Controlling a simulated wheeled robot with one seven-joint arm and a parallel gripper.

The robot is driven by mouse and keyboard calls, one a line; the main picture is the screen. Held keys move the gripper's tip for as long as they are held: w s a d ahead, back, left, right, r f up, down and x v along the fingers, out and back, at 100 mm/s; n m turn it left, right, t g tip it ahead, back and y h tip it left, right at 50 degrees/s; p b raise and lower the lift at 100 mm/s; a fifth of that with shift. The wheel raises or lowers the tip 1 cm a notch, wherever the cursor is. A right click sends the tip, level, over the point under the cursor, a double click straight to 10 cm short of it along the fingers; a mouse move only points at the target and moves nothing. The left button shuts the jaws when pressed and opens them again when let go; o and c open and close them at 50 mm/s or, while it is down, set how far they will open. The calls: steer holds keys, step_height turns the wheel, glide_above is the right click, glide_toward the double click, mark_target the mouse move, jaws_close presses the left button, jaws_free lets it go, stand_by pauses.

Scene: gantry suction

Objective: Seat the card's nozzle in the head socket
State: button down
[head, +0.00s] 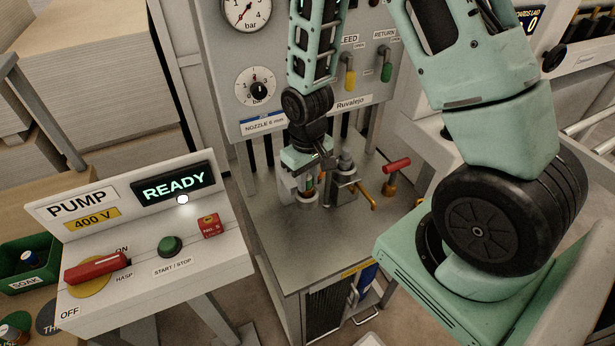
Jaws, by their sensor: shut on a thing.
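The card (263,124) reads "NOZZLE 6 mm" and has a blue strip along its top. It is fixed low on the grey panel. My gripper (308,184) points down over the metal bench. It is shut on a small nozzle (308,181), of which only a dark and greenish sliver shows between the fingers. Just below the fingers is a grey metal cylinder (307,199), which looks like the head socket. Whether the nozzle is in it or only above it, I cannot tell. The fingers and wrist hide most of the contact.
A grey clamp-like fitting (343,182) with a brass lever (366,196) stands close right of my gripper. A red-handled valve (396,166) is further right. The pump box (150,240) shows READY at left. The bench top (290,240) is clear in front.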

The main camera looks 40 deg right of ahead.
steer(key=shift+f+b, duration=0.6)
steer(key=shift+f, duration=0.3)
steer(key=c, duration=1.1)
jaws_free()
steer(key=shift+r, duration=0.15)
steer(key=shift+w+d+r, duration=0.1)
steer(key=shift+w+r, duration=0.05)
steer(key=shift+r, duration=0.15)
steer(key=r+b, duration=0.1)
steer(key=r, duration=0.7)
steer(key=r+b, duration=0.1)
steer(key=r, duration=0.7)
steer(key=shift+s+a+r, duration=0.2)
steer(key=shift+r, duration=0.1)
